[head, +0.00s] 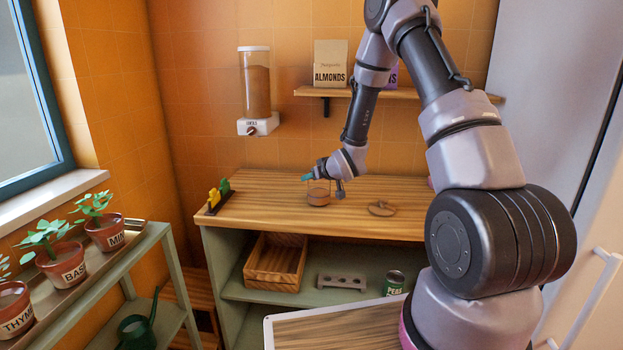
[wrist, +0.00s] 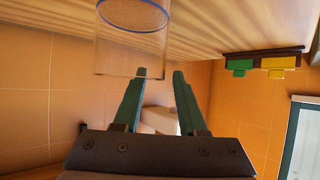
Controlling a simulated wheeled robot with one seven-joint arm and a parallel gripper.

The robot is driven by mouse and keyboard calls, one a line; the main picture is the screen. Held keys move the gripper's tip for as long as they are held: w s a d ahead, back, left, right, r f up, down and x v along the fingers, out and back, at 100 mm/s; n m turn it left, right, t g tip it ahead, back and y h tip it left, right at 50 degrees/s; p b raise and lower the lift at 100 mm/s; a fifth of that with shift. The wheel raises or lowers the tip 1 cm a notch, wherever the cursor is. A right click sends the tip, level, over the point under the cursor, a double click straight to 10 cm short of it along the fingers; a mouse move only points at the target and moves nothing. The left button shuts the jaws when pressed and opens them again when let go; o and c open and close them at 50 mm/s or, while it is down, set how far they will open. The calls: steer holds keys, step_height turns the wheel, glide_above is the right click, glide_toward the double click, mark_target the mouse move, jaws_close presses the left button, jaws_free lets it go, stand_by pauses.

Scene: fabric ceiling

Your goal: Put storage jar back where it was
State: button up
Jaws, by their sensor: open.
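The storage jar (head: 318,196) is a clear glass cylinder standing on the wooden counter, left of its middle. In the wrist view the jar (wrist: 118,55) shows upside down at the top, with a blue ring at its far end. My gripper (head: 306,177) is at the jar's rim, its teal fingertips just above and slightly left of it. In the wrist view my gripper (wrist: 160,72) has its fingers apart with nothing between them. One fingertip overlaps the jar's edge in the picture; I cannot tell if they touch. A round wooden lid (head: 381,209) lies on the counter to the right.
A rack with yellow and green pieces (head: 217,196) sits at the counter's left end. A dispenser (head: 256,88) and a shelf with an almonds bag (head: 330,65) are on the wall. A crate (head: 274,263) and peas can (head: 394,283) stand below. The counter between jar and rack is clear.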

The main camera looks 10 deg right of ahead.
steer(key=s+d+r+m+h, duration=0.1)
steer(key=s+d+r, duration=0.2)
steer(key=s+r, duration=0.35)
steer(key=s+d+r+m+g+h, duration=0.1)
steer(key=s+d+r+m+h, duration=0.15)
steer(key=s+r, duration=0.4)
steer(key=s+d+r+m+h, duration=0.1)
steer(key=s+d+r, duration=0.35)
steer(key=r, duration=0.45)
steer(key=s+a+r+m+g+y, duration=0.1)
steer(key=s+r, duration=0.3)
steer(key=s, duration=0.7)
steer(key=s+a+r+m+g+y, duration=0.1)
steer(key=s+r, duration=0.4)
steer(key=s, duration=0.5)
steer(key=shift+s+a+r+m+g, duration=0.25)
steer(key=shift+s+a+m+g, duration=0.1)
steer(key=shift+a+m+g, duration=0.4)
